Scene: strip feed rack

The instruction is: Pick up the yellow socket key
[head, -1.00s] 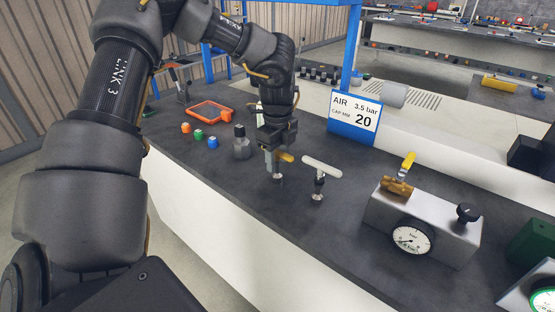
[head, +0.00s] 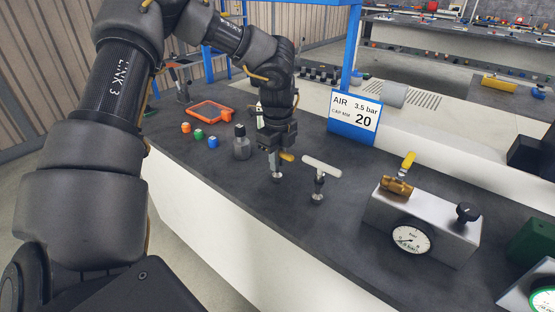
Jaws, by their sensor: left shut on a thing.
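The yellow socket key (head: 287,157) stands upright on the dark bench, its yellow handle partly hidden by my left gripper (head: 275,155). Its metal lower end (head: 277,177) shows below the fingers, at or very near the bench top. My left gripper points down and is shut on the key's handle. A similar key with a white T-handle (head: 321,167) stands upright just to the right, apart from the gripper. My right gripper is not in view.
A dark grey bottle (head: 241,143) stands close left of the gripper. A gauge block with a brass valve (head: 397,186) stands right. A blue post with an AIR sign (head: 354,116) rises behind.

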